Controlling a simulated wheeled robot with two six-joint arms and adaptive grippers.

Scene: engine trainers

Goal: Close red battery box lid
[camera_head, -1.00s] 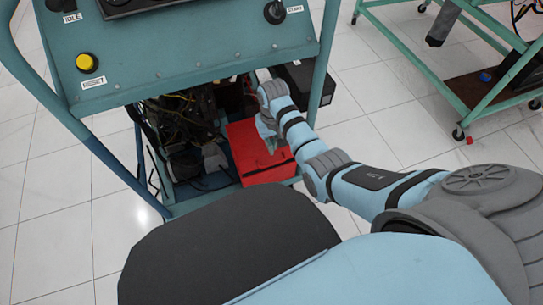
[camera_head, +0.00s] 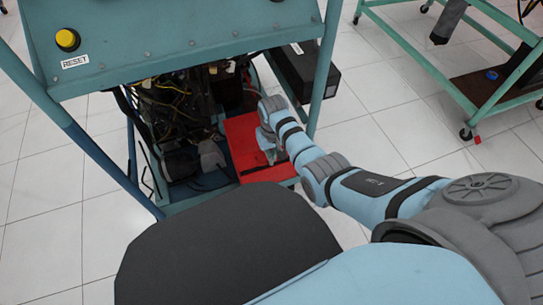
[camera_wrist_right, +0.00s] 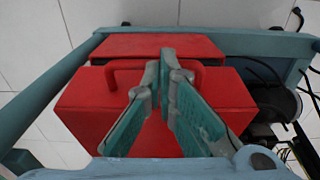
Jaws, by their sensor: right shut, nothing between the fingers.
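The red battery box (camera_head: 241,139) sits low in the teal engine stand, at its near right corner. In the right wrist view the red box (camera_wrist_right: 88,112) fills the middle, with a red handle (camera_wrist_right: 126,64) on it and a red strip (camera_wrist_right: 150,45) beyond the handle. I cannot tell from these views how far the lid is closed. My right gripper (camera_head: 268,154) is over the right side of the box. In the wrist view the right gripper (camera_wrist_right: 169,58) is shut and empty, its fingertips overlapping the handle area; contact is unclear. My left gripper is not in view.
The stand's control panel (camera_head: 190,30) overhangs the box, and a stand post (camera_head: 323,75) rises to its right. A black box (camera_head: 305,72) lies behind, and engine parts with wires (camera_head: 180,110) are to the left. Another teal stand (camera_head: 425,60) is at the right.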

